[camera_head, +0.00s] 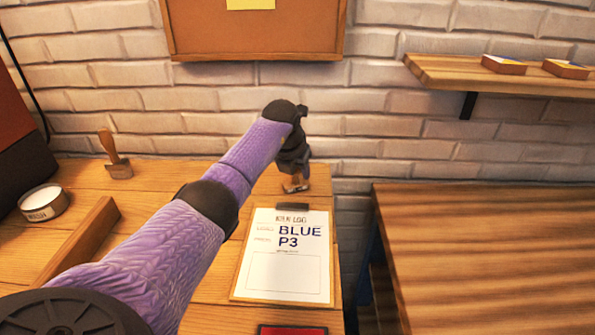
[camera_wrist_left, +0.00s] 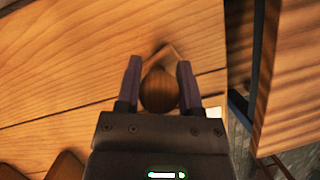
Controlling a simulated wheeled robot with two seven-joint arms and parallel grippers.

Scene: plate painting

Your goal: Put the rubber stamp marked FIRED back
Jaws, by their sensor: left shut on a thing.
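My left gripper (camera_head: 295,168) is shut on a wooden-handled stamp (camera_head: 296,185) at the back right of the left table, just behind the clipboard. In the left wrist view, the round handle top (camera_wrist_left: 160,92) sits between the two fingers of the gripper (camera_wrist_left: 158,75), and a corner of the base shows past it. The stamp looks upright, at or close to the tabletop; I cannot tell if it touches. Another wooden stamp (camera_head: 115,158) stands at the back left of the table. No marking is readable on either stamp. My right gripper is not in view.
The clipboard (camera_head: 283,272) reads KILN LOG, BLUE, P3. A round tin (camera_head: 44,204) and a wooden bar (camera_head: 80,240) are at left. A red-and-dark item (camera_head: 292,331) shows at the bottom edge. A gap separates the left table from the right table (camera_head: 490,250).

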